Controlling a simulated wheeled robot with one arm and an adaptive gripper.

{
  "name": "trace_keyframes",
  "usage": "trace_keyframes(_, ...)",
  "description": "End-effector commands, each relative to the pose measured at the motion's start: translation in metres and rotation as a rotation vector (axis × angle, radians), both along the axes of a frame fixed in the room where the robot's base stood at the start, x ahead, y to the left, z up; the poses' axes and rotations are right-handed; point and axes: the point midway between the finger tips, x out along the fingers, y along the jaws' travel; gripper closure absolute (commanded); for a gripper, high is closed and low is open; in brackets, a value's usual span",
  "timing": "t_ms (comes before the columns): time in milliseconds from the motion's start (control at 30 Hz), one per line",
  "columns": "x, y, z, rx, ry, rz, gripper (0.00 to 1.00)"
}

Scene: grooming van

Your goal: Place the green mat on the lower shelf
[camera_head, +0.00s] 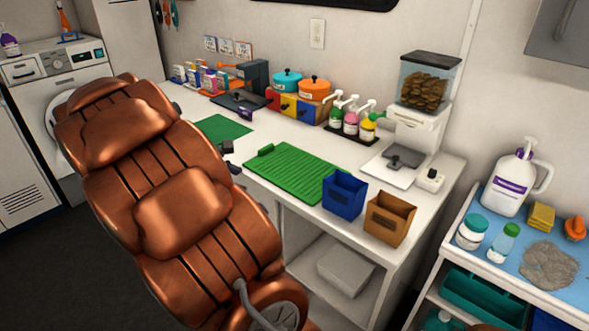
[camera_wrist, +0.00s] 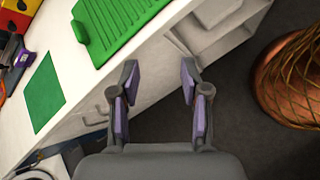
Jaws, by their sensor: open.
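A bright green ribbed mat (camera_head: 290,173) with a raised grip at one end lies flat on the white counter; it also shows at the top of the wrist view (camera_wrist: 112,25). A smaller, plain, darker green sheet (camera_head: 222,129) lies farther along the counter, and shows at the left in the wrist view (camera_wrist: 44,92). The lower shelf (camera_head: 305,262) is under the counter and holds a pale box (camera_head: 345,268). My gripper (camera_wrist: 160,72) is open and empty beside the counter's front edge, apart from both green pieces. In the head view only its dark fingertips (camera_head: 231,158) show.
A blue bin (camera_head: 344,196) and a brown bin (camera_head: 389,220) stand right of the ribbed mat, at the counter's front. A treat dispenser (camera_head: 418,110) and pump bottles (camera_head: 350,120) stand behind. A cart (camera_head: 470,258) with bottles is at right. The shelf's left part looks clear.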

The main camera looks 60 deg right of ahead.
Motion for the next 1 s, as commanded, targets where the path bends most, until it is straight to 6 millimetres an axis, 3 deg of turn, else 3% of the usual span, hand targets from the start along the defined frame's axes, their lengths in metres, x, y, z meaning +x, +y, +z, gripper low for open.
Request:
trace_keyframes(200,0.030,-0.069,-0.009,-0.073,0.172,0.132,0.54)
trace_keyframes(500,0.067,-0.153,-0.031,-0.140,0.422,0.317,0.54)
trace_keyframes(700,0.083,-0.184,-0.046,-0.160,0.535,0.401,0.54)
trace_keyframes(1000,0.085,-0.205,-0.053,-0.167,0.566,0.427,0.54)
